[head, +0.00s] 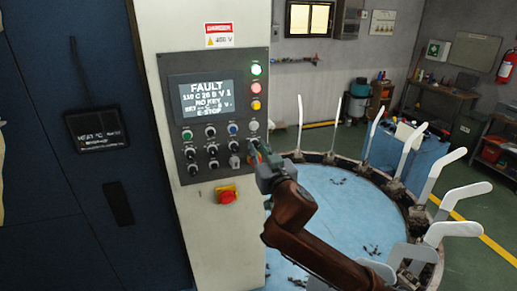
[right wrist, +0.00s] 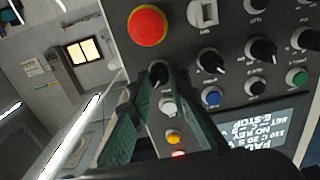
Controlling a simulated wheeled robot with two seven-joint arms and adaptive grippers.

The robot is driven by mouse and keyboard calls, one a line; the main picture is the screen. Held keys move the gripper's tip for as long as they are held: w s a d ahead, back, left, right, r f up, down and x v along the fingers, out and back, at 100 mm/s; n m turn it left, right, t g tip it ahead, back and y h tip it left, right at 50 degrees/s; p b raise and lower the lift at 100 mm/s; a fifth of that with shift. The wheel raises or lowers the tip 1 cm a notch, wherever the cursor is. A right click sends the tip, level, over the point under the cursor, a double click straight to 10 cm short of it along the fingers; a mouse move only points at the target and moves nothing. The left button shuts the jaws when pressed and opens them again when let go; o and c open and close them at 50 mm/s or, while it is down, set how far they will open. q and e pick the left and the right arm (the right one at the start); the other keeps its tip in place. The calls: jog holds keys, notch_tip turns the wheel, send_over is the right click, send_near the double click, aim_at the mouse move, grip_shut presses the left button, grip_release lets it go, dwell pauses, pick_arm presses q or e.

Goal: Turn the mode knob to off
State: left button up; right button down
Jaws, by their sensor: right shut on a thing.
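The control panel (head: 218,118) has several black knobs below a screen (head: 207,97) reading FAULT, NO KEY and E-STOP. My right gripper (head: 256,148) is at the panel's lower right corner. In the right wrist view, its green fingers (right wrist: 157,78) are closed around a black knob (right wrist: 159,70) with a pale pointer mark. This is the knob at the end of its row, below the red mushroom button (right wrist: 147,25) in that view. The knob labels are too small to read, so I cannot tell its setting. In the head view the gripper hides this knob. My left gripper is out of view.
The red emergency button (head: 227,195) sits on a yellow base under the panel. A white switch (right wrist: 203,13) and other black knobs (right wrist: 210,61) are close beside the held knob. A round blue table (head: 335,205) with upright white sock forms (head: 455,229) stands right of the cabinet.

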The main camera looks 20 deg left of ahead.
jog(key=shift+r+n+p, duration=0.15)
jog(key=shift+n+p, duration=0.8)
jog(key=shift+n, duration=0.05)
jog(key=n+p, duration=0.2)
jog(key=shift+n, duration=0.3)
jog(key=shift+n+p, duration=1.2)
jog(key=shift+n, duration=0.7)
jog(key=shift+f, duration=0.2)
jog(key=c, duration=1.8)
grip_release()
jog(key=shift+s, duration=0.2)
